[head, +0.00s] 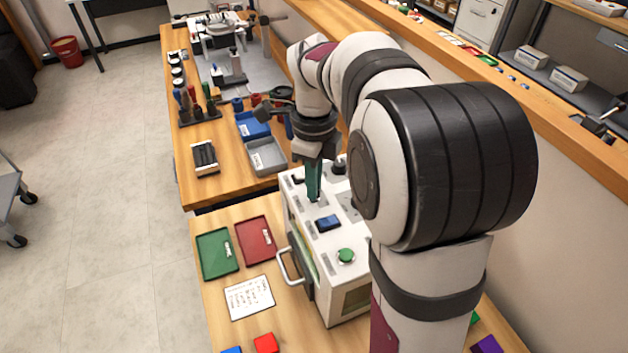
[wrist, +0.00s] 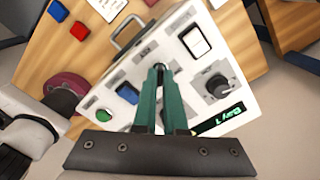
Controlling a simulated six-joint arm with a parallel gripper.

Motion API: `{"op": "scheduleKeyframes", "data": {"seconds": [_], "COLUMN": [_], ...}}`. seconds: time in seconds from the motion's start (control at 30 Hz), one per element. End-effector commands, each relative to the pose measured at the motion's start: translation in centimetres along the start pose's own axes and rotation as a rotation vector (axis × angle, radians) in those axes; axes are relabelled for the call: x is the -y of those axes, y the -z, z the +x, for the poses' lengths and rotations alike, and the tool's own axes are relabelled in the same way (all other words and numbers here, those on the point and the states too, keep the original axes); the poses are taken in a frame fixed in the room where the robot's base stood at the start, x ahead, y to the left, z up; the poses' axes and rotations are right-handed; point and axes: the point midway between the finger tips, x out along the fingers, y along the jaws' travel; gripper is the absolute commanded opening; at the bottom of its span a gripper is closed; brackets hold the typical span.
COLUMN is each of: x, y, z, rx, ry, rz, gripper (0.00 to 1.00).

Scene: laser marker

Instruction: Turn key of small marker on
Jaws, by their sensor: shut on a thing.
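The small marker (head: 318,268) is a white box machine with a handled front door, standing on the wooden table; its top panel (wrist: 172,48) fills the middle of the wrist view. My gripper (head: 314,197) points down onto that panel. In the wrist view its green fingers (wrist: 159,70) are closed together on a small dark piece, seemingly the key (wrist: 160,66), mostly hidden between the tips. The key's turn position cannot be read. Also on the panel are a blue switch (wrist: 127,93), a green button (wrist: 104,116), a black knob (wrist: 217,86) and a lit green-text display (wrist: 219,120).
A green tray (head: 217,254), a red tray (head: 256,240) and a paper sheet (head: 249,297) lie left of the marker. A red block (head: 265,343) is near the front. Blue and grey bins (head: 266,158) stand on the bench behind.

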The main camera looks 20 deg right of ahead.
Motion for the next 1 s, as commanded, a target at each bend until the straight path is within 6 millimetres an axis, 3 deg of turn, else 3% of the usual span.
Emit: {"op": "scheduleKeyframes", "data": {"seconds": [0.03, 0.07, 0.2, 0.57, 0.67, 1.0], "x": [0.0, 0.0, 0.0, 0.1, 0.1, 0.1], "y": [0.0, 0.0, 0.0, 0.0, -0.1, -0.1], "z": [-0.1, -0.1, -0.1, -0.7, -2.7, -13.0], "rx": [0.001, 0.001, 0.001, 0.001, 0.003, 0.003], "ry": [0.001, 0.001, 0.001, 0.002, 0.004, 0.005], "rz": [0.002, 0.002, 0.001, -0.001, 0.000, 0.000], "gripper": [0.00, 0.14, 0.39, 0.39, 0.39, 0.39]}}
